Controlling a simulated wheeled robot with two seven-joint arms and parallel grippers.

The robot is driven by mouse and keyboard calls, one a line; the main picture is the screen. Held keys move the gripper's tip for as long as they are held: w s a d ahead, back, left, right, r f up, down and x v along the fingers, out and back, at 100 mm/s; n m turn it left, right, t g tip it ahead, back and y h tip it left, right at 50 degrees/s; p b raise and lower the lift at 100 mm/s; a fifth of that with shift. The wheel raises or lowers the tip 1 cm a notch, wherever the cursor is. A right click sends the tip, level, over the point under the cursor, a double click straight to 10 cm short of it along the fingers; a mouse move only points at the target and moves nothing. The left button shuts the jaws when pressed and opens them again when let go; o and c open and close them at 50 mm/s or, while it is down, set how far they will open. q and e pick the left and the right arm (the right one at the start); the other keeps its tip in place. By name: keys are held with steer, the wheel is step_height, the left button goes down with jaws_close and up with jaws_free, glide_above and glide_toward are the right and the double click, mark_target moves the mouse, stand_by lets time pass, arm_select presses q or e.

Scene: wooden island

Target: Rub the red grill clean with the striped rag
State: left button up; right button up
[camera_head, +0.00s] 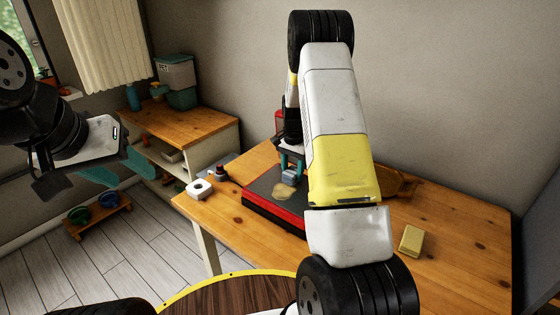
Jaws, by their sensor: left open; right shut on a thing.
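The red grill (270,215) lies on the wooden table, with a dark top plate and a red rim. A pale yellowish smear (287,191) shows on its plate. My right gripper (291,163) points down over the grill, its teal fingers shut on a small blue-grey bundle, the striped rag (289,176). The rag is at the plate beside the smear; I cannot tell whether it touches. My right arm hides the grill's right part. My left gripper (125,170) is open and empty at the left, away from the table.
On the table are a white dish with a green centre (199,189), a small red-topped item (219,172), a yellow block (411,240) and a brown board (395,182) partly behind my arm. A wooden shelf unit (180,125) stands behind at left.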

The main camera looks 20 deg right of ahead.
mark_target(287, 175)
steer(key=shift+f, duration=0.45)
steer(key=shift+s+a, duration=0.95)
steer(key=shift+a, duration=0.3)
steer(key=shift+s+a, duration=0.85)
steer(key=shift+a, duration=0.25)
steer(key=shift+s+a, duration=0.9)
steer(key=shift+a, duration=0.15)
steer(key=shift+s+a, duration=0.85)
steer(key=shift+a, duration=0.25)
steer(key=shift+w+d, duration=1.2)
steer(key=shift+d, duration=0.3)
steer(key=shift+w+d, duration=1.15)
steer(key=shift+d, duration=0.35)
steer(key=shift+w+d, duration=1.2)
steer(key=shift+d, duration=0.3)
